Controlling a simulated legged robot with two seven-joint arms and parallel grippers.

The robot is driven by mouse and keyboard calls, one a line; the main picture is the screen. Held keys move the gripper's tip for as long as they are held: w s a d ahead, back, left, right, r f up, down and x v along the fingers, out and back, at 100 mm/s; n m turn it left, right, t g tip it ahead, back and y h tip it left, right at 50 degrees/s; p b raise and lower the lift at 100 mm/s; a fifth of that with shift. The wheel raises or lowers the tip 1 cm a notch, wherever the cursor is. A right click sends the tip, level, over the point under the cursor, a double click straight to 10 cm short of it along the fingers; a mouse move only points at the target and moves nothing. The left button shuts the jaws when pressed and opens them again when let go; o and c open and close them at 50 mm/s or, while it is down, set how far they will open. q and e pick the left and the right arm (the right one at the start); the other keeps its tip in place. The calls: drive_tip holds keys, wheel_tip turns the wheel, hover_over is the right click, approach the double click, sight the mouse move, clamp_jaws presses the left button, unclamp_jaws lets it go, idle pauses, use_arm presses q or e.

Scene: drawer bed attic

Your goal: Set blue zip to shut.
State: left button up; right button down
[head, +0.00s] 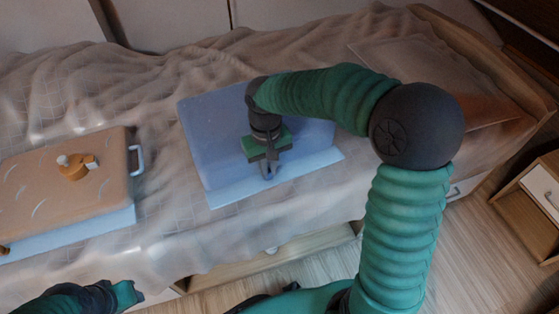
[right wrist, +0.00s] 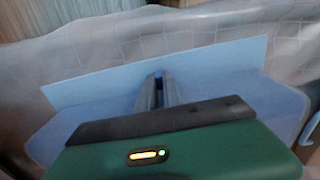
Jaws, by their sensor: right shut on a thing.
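A flat blue case (head: 215,135) lies on the bed, with a light blue strip (head: 315,163) along its near edge. It also fills much of the right wrist view, where the strip (right wrist: 220,60) crosses behind the fingers. My right gripper (head: 269,174) points down at the line between case and strip. Its fingers (right wrist: 158,80) are shut on a small dark blue piece (right wrist: 159,74), which looks like the blue zip's pull. The fingers hide most of it. My left gripper (head: 130,294) is low at the left, apart from the case, and its finger opening is unclear.
A brown case (head: 45,180) with an orange-brown piece (head: 75,168) on top and a light blue strip lies to the left on the bed. A rumpled beige cover (head: 165,200) spreads around both cases. A wooden cabinet (head: 530,205) stands at the right.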

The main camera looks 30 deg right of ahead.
sight(228, 193)
drive_tip(key=a+p, duration=0.1)
drive_tip(key=a, duration=0.2)
drive_tip(key=w+a+p, duration=0.1)
drive_tip(key=a, duration=0.3)
drive_tip(key=a+p, duration=0.1)
drive_tip(key=a, duration=0.2)
drive_tip(key=shift+w+a+r, duration=0.1)
drive_tip(key=shift+w+a, duration=0.15)
drive_tip(key=shift+a, duration=0.1)
drive_tip(key=shift+w+a, duration=0.1)
drive_tip(key=shift+a, duration=0.35)
drive_tip(key=c, duration=1.5)
unclamp_jaws()
wheel_tip(228, 193, up, 17)
drive_tip(key=p, duration=0.7)
drive_tip(key=shift+f+p, duration=0.2)
drive_tip(key=shift+p, duration=0.2)
